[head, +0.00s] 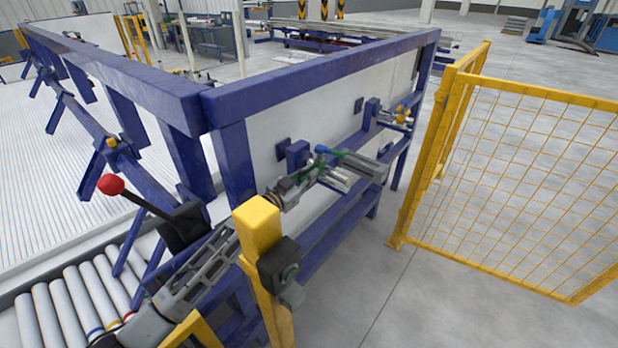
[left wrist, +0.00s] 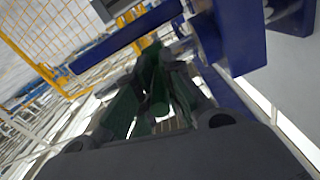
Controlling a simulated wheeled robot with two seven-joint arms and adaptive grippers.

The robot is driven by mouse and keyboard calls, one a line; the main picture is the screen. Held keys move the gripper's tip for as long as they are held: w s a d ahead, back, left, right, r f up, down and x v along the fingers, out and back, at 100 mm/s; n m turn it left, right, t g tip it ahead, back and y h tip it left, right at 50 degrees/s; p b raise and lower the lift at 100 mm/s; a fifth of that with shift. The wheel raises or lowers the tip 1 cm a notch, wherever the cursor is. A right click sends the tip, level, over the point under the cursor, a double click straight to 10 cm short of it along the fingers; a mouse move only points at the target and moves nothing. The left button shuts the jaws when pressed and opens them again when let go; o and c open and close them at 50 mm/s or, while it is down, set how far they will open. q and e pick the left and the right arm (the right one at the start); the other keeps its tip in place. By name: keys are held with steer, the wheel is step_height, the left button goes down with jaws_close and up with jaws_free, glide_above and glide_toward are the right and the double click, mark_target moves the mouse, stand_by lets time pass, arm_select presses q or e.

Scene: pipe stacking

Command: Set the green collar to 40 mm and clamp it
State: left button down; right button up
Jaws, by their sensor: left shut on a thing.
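The green collar (head: 334,153) shows in the head view as a small green part on the fixture at the blue frame's near side, beside a blue knob (head: 320,149). My left gripper (head: 315,172) reaches it from the left and is shut on it. In the left wrist view, green parts (left wrist: 153,70) sit between and beyond the fingers of my left gripper (left wrist: 155,100). The fingers hide much of the collar, and that view is dark and blurred. No scale reading can be made out, and the clamp's state cannot be told. My right gripper is not in view.
A yellow post (head: 259,235) with a black box (head: 279,262) stands close in front of my left arm. A yellow mesh fence (head: 530,185) stands right. A red-knobbed lever (head: 111,184) and pale rollers (head: 60,315) are at left. The floor (head: 440,290) at lower right is clear.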

arm_select(q)
steer(key=c, duration=1.6)
jaws_free()
steer(key=shift+f, duration=0.35)
steer(key=shift+o, duration=0.7)
steer(key=shift+s+a+f, duration=0.1)
steer(key=shift+s+f, duration=0.05)
steer(key=shift+s, duration=0.15)
steer(key=v, duration=1.1)
steer(key=shift+a+r, duration=0.2)
steer(key=shift+r, duration=0.25)
steer(key=shift+s, duration=0.1)
